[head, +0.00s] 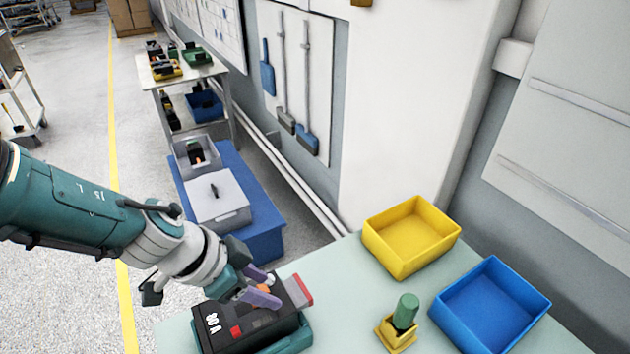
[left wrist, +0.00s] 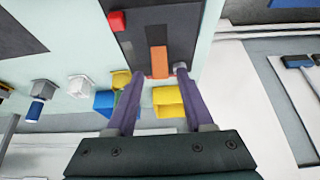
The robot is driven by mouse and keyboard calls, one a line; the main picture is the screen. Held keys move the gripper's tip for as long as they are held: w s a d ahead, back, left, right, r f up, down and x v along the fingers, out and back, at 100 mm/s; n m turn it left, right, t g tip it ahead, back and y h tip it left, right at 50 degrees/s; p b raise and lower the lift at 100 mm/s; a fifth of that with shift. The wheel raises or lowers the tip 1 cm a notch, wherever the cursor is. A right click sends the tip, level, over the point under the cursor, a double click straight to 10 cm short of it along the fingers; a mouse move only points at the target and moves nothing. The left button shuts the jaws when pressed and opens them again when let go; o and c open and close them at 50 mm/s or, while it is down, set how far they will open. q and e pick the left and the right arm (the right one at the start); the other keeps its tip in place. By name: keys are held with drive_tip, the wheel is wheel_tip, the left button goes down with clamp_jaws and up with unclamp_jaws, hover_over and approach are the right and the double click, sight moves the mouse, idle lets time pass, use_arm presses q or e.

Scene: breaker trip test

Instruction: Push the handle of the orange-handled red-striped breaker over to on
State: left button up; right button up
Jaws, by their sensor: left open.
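The black breaker (head: 270,318), marked "80 A", sits in a teal holder (head: 297,341) on the pale green table. A red part (head: 301,290) shows at its right end and a small red square (head: 236,332) on its face. Its orange handle (head: 263,288) is partly hidden by my left gripper (head: 268,287). That gripper is open, its purple fingers over the breaker, one on each side of the handle. In the left wrist view the orange handle (left wrist: 158,60) lies between the fingertips; contact cannot be told. My right gripper is not in view.
A yellow bin (head: 388,254) and a blue bin (head: 524,305) stand at the right of the table. A green cylinder (head: 405,311) stands in a small yellow holder (head: 399,338).

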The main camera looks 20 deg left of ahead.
sight(237, 314)
use_arm(q)
drive_tip(key=p+v, duration=0.8)
drive_tip(key=v, duration=0.2)
drive_tip(key=shift+d, duration=0.1)
idle(0.6)
